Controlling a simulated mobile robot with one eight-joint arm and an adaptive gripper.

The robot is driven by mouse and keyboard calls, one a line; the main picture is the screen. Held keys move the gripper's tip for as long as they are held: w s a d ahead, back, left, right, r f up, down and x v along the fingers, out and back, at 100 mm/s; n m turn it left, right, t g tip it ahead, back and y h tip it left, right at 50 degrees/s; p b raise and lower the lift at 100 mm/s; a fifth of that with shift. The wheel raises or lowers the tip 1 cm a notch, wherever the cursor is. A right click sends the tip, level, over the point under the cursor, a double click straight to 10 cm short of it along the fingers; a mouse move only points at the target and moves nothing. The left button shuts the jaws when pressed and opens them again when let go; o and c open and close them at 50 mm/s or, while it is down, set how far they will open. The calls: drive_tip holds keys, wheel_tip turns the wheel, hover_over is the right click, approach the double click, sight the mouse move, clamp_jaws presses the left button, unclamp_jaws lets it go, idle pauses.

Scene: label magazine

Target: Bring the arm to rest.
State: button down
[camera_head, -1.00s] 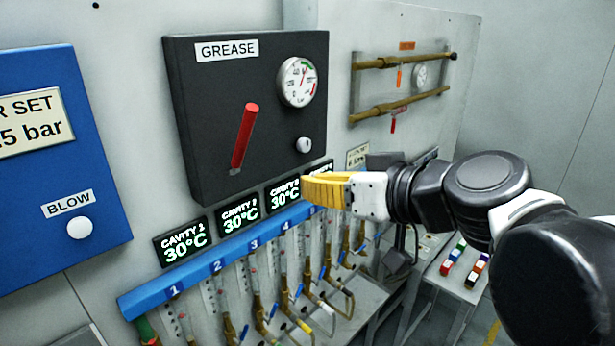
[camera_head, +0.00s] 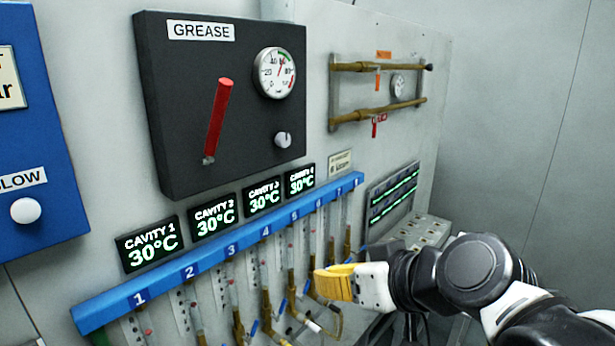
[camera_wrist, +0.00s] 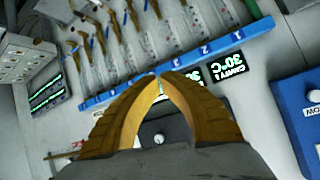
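My gripper (camera_head: 318,284) has yellow fingers and shows at the lower right of the head view, in front of the lower tubes of the blue numbered manifold (camera_head: 215,256). In the wrist view its fingertips (camera_wrist: 158,78) meet, with a narrow gap lower between the fingers and nothing held there. I cannot tell from the head view how far the fingers are from the tubes. My arm reaches in from the lower right corner.
The black GREASE panel (camera_head: 180,100) has a red lever (camera_head: 217,120), a gauge and a knob. Cavity displays (camera_head: 150,245) read 30°C. A blue box (camera_head: 40,120) stands left. Brass pipes (camera_head: 380,112) and a dark green-lined screen (camera_head: 393,195) are at right. Bare wall lies far right.

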drive_tip(key=s+d+f+m+h+b, duration=0.1)
drive_tip(key=d+f+b, duration=0.4)
drive_tip(key=f, duration=0.7)
drive_tip(key=s+d+f+m+g+h+b, duration=0.1)
drive_tip(key=s+d+f+m+h+b, duration=0.1)
drive_tip(key=f+b, duration=0.5)
drive_tip(key=s+d+f+m+h+b, duration=0.2)
drive_tip(key=s+d+f+h+b, duration=0.2)
drive_tip(key=f, duration=1.2)
drive_tip(key=d+b, duration=0.3)
drive_tip(key=d, duration=0.2)
drive_tip(key=shift+s+f+g, duration=0.15)
drive_tip(key=shift+f+g, duration=0.25)
